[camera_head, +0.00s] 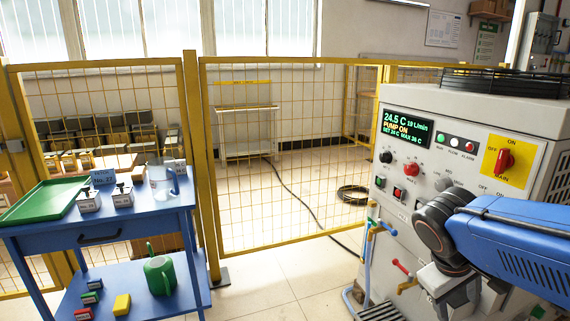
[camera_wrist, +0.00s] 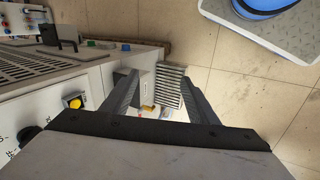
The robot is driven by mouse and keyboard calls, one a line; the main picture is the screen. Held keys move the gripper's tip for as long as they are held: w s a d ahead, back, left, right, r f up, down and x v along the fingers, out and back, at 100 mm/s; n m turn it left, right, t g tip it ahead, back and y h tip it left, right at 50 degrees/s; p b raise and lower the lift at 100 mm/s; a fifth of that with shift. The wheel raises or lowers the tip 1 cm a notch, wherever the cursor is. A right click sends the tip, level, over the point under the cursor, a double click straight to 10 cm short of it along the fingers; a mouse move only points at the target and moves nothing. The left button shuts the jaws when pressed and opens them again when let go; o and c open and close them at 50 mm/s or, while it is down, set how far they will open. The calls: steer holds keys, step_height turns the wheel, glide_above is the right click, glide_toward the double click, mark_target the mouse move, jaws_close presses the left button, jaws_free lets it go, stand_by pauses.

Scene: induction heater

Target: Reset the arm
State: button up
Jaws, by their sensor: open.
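My arm reaches in from the right edge in the head view, in front of the lower front of the grey machine (camera_head: 455,150). My gripper (camera_head: 462,293) hangs low at the end of the arm, partly hidden by the wrist. In the wrist view my gripper (camera_wrist: 160,88) has its two dark fingers spread apart, with nothing held between them. A grey ribbed grate (camera_wrist: 170,88) shows beyond the gap. The machine's display (camera_head: 407,126) is lit and reads 24.5 C and PUMP ON.
A yellow mesh fence (camera_head: 195,150) stands behind. A blue cart (camera_head: 140,228) at left carries a green tray (camera_head: 45,198) and small boxes. Colored valves and pipes (camera_head: 372,240) stick out beside my gripper. Tiled floor (camera_head: 270,290) lies clear between cart and machine.

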steer(key=s+a+m+t+y, duration=0.3)
steer(key=s+a+y, duration=0.1)
steer(key=a, duration=0.3)
steer(key=shift+s+f+y, duration=0.4)
steer(key=shift+s+f, duration=0.05)
steer(key=shift+s, duration=0.2)
stand_by(1.3)
